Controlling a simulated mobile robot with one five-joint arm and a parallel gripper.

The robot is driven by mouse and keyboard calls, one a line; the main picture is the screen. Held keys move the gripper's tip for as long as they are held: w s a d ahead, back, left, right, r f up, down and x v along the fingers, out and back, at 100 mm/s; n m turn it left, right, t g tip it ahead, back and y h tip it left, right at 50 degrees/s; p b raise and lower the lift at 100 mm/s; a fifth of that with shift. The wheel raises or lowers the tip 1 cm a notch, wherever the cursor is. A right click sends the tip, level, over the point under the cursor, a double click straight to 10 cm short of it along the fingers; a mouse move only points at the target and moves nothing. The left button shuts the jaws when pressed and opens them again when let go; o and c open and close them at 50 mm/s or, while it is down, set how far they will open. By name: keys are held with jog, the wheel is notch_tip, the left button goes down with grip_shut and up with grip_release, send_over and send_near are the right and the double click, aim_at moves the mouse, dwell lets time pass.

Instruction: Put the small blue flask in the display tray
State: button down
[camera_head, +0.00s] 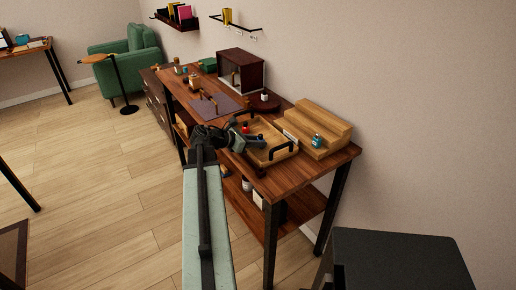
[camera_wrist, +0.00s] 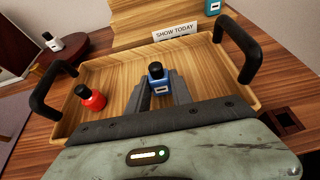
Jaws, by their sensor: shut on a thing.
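The small blue flask (camera_wrist: 156,80) has a dark cap and a white label. My gripper (camera_wrist: 162,86) is shut on it, with one finger on each side. In the wrist view the flask is over the inside of a wooden tray (camera_wrist: 105,68) with two black handles and a "SHOW TODAY" sign (camera_wrist: 175,33) at its far edge. I cannot tell whether it touches the tray floor. A red flask (camera_wrist: 90,97) with a black cap is in the tray, left of the gripper.
A stepped wooden stand (camera_head: 320,118) is behind the tray, with a teal flask (camera_head: 317,141) on it. A round dark stand (camera_wrist: 52,62) bears a white flask (camera_wrist: 51,41) to the left. A dark cabinet (camera_head: 241,69) stands farther back on the table.

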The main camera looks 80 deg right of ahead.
jog(key=shift+f, duration=0.3)
jog(key=c, duration=1.1)
grip_release()
jog(key=shift+r, duration=0.1)
jog(key=shift+c, duration=0.2)
jog(key=shift+r, duration=0.15)
jog(key=shift+w+a+r+p, duration=0.15)
jog(key=shift+r+p, duration=0.1)
jog(key=shift+p, duration=0.25)
jog(key=p+v, duration=0.4)
jog(key=v, duration=0.6)
jog(key=shift+w+a+r+p, duration=0.15)
jog(key=shift+w+a+p, duration=0.1)
jog(key=shift+p, duration=0.1)
jog(key=shift+w+a, duration=0.2)
jog(key=shift+w, duration=0.05)
